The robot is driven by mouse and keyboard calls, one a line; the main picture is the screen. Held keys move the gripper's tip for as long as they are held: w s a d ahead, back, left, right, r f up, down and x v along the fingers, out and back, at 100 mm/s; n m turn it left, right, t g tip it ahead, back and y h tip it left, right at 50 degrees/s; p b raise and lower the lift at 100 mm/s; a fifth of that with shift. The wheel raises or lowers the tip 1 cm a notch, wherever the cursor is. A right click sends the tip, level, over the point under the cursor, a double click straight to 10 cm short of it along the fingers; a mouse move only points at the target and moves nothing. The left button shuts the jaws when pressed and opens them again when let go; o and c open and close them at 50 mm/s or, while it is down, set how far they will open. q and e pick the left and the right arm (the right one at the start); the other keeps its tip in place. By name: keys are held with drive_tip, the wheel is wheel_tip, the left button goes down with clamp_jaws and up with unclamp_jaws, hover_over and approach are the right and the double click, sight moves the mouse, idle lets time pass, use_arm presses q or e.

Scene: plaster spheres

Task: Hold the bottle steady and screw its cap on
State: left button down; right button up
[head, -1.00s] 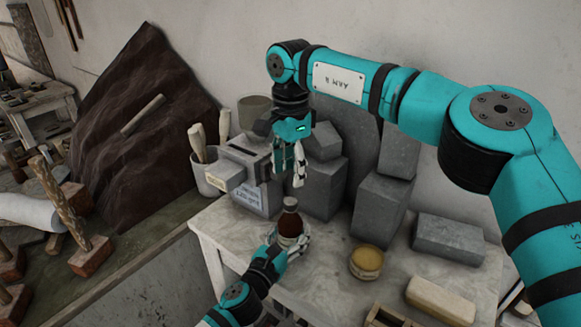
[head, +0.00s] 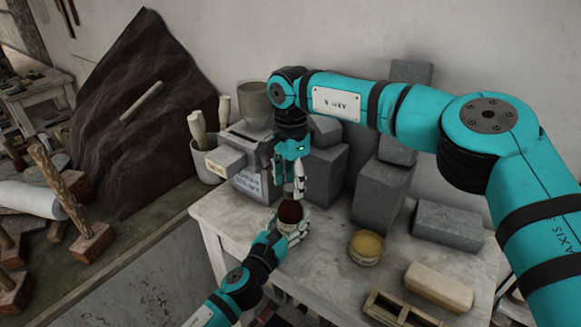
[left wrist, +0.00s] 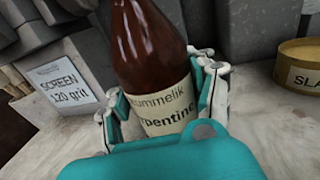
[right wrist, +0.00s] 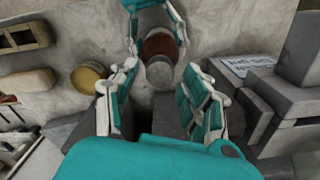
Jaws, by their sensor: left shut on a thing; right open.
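A dark brown glass bottle (head: 290,212) with a cream label reading "turpentine" stands upright on the table. It also shows in the left wrist view (left wrist: 150,45). My left gripper (head: 289,233) is shut on it around the label, with a finger on each side. The grey round cap (right wrist: 160,73) sits on top of the bottle in the right wrist view; how far it is screwed on cannot be told. My right gripper (right wrist: 160,88) is open directly above the bottle, pointing down, its fingers apart on either side of the cap.
Grey stone blocks (head: 380,192) stand close behind the bottle. A box with a "SCREEN 120 grit" label (left wrist: 62,82) is left of it. A round yellow tin (head: 366,247), a cream block (head: 438,287) and a wooden crate (head: 400,309) are to the right.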

drive_tip(key=shift+f, duration=0.45)
drive_tip(key=shift+c, duration=0.2)
clamp_jaws()
drive_tip(key=m, duration=2)
drive_tip(key=shift+m, duration=0.3)
drive_tip(key=m, duration=0.4)
drive_tip(key=shift+o, duration=0.5)
unclamp_jaws()
